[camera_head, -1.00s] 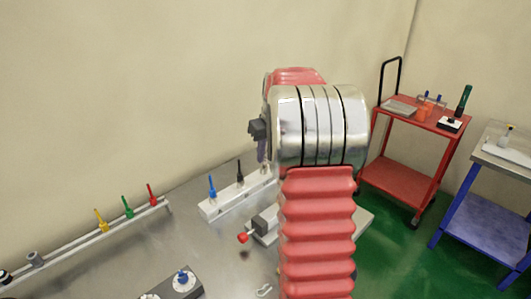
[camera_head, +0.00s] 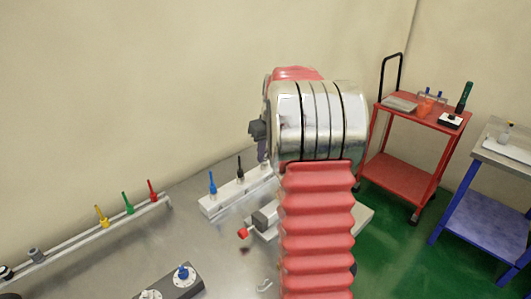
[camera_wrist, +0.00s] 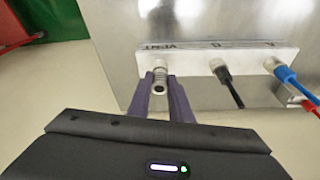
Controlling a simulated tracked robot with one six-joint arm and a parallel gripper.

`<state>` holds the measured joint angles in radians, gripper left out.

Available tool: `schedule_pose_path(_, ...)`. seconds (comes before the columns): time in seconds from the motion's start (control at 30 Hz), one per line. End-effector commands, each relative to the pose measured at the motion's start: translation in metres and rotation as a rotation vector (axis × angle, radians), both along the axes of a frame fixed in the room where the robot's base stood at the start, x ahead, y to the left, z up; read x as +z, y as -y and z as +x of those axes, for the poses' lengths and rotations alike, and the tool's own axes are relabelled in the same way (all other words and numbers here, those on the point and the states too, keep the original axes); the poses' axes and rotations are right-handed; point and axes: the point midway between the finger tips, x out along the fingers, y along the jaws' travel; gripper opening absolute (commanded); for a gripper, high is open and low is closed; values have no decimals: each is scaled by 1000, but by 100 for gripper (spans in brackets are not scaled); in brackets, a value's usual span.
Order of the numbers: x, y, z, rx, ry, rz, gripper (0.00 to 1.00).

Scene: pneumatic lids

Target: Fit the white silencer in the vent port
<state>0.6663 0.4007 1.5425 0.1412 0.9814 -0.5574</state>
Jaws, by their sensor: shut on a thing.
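My gripper's two purple fingers (camera_wrist: 160,100) are shut on the pale grey-white silencer (camera_wrist: 160,83) in the wrist view. The silencer has a ringed body and a dark open end toward the camera. Its far end lines up with the vent port (camera_wrist: 158,64), at the left end of the white port block (camera_wrist: 190,55). They look to be touching or very close; I cannot tell how deep it sits. In the head view only a dark part of my gripper (camera_head: 257,131) shows behind my arm; its fingertips and the silencer are hidden.
Beside the vent, a black plug (camera_wrist: 223,75) and a blue plug (camera_wrist: 280,70) sit in the block's other ports. A red-tipped part (camera_head: 243,233) stands in front of the block. A rail with coloured fittings (camera_head: 100,235) lies left. Red (camera_head: 400,175) and blue (camera_head: 480,205) carts stand right.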

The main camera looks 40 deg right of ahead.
Motion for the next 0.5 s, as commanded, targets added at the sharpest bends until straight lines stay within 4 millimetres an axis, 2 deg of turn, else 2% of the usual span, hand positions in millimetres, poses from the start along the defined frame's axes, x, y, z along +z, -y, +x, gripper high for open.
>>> schedule_pose_path(0.07,-2,0,0,0,0,0,0)
schedule_pose_path(0.1,-2,0,0,0,0,0,19)
schedule_pose_path(0.4,-2,0,0,0,0,0,40)
schedule_pose_path(0.5,-2,0,0,0,0,0,40)
